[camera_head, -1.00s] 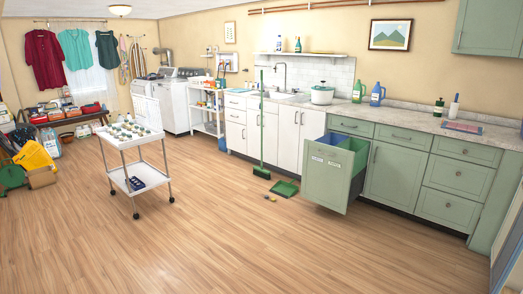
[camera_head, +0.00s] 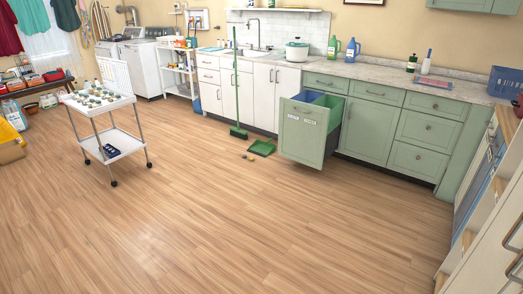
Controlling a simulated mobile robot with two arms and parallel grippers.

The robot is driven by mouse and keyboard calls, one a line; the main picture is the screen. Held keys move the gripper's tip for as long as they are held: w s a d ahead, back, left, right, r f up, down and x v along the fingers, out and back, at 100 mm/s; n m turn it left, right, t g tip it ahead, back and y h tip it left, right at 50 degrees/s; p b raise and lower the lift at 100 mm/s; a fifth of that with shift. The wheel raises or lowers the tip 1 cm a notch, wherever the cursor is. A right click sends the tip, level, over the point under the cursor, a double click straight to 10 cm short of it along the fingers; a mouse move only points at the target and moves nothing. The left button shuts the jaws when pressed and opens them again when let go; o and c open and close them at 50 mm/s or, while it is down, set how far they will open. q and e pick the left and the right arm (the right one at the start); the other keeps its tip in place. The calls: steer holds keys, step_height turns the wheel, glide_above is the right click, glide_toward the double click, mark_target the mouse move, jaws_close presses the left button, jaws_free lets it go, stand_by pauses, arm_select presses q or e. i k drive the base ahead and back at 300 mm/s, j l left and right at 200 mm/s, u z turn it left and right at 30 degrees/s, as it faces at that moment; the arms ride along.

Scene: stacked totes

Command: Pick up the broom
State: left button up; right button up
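A broom with a long green handle (camera_head: 237,90) stands upright, leaning near the white cabinets below the sink. Its dark green head (camera_head: 238,132) rests on the wooden floor. A green dustpan (camera_head: 262,148) lies on the floor just to its right. The broom is across the room, with open floor in front of it. Neither of my grippers shows in the head view.
A white wheeled cart (camera_head: 128,145) with many small items stands left of the broom. An open pull-out bin drawer (camera_head: 303,132) juts out right of the dustpan. Small objects (camera_head: 247,157) lie on the floor nearby. The middle floor is clear.

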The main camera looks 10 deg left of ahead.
mark_target(234, 132)
steer(key=i+j+u, duration=0.15)
steer(key=i, duration=0.2)
steer(key=i+u, duration=0.2)
steer(key=i, duration=0.2)
steer(key=i+j+u, duration=0.2)
steer(key=i, duration=2.6)
steer(key=l, duration=0.1)
